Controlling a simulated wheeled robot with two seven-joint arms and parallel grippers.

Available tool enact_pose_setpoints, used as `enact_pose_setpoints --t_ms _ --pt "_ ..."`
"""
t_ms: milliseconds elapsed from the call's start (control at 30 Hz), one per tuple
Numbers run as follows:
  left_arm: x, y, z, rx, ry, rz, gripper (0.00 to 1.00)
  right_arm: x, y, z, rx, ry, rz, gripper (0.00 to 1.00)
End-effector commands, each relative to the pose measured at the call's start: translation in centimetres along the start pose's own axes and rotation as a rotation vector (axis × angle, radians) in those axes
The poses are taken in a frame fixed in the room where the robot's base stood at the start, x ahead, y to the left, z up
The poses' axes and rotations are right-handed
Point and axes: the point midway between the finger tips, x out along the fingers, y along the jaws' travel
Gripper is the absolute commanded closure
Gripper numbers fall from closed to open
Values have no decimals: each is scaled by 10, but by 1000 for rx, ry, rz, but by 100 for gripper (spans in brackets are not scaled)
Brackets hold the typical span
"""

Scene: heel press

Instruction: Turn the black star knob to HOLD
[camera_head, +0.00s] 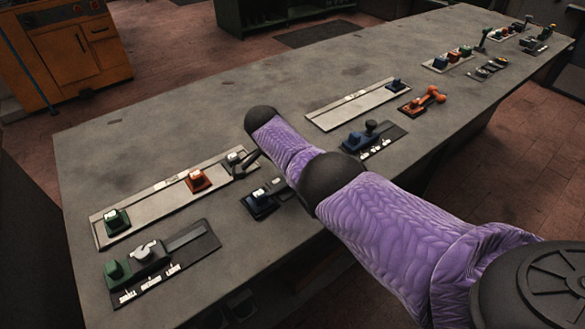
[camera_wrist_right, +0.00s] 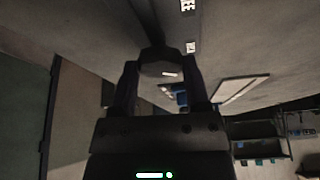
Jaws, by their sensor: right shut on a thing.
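In the right wrist view my right gripper (camera_wrist_right: 160,70) is shut on a dark knob (camera_wrist_right: 157,54), taken as the black star knob. Its star shape and pointer are too dark to make out. Two white labels (camera_wrist_right: 190,47) lie beyond it, and I cannot read HOLD on them. In the head view my purple-sleeved right arm reaches in from the lower right, over the middle of the bench. It hides the held knob and most of the gripper. My left gripper is not in view.
The long grey bench (camera_head: 130,160) carries several fixtures. A panel with a green block and a grey knob (camera_head: 150,252) is at front left. A pale rail (camera_head: 165,193) lies behind it. A blue fixture with a black knob (camera_head: 371,125) is close to my arm's right.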

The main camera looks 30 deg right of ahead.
Motion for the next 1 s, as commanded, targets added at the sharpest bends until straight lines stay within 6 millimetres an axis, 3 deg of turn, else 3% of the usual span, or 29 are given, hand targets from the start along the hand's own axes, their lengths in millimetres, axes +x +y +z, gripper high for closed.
enact_pose_setpoints --t_ms 167,200,333,633,900,1000 --pt "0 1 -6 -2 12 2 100 -1 -1 -2 3 5 -4 100" --pt "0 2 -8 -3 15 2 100 -1 -1 -2 3 5 -4 32" --pt "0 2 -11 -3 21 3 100 -1 -1 -2 2 3 -3 5" --pt "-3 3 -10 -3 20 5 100 -5 0 -1 0 1 -3 5" --pt "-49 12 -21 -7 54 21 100 -74 -1 -4 2 0 -7 5" --pt "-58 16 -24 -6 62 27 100 -91 -1 -3 2 1 -6 5"
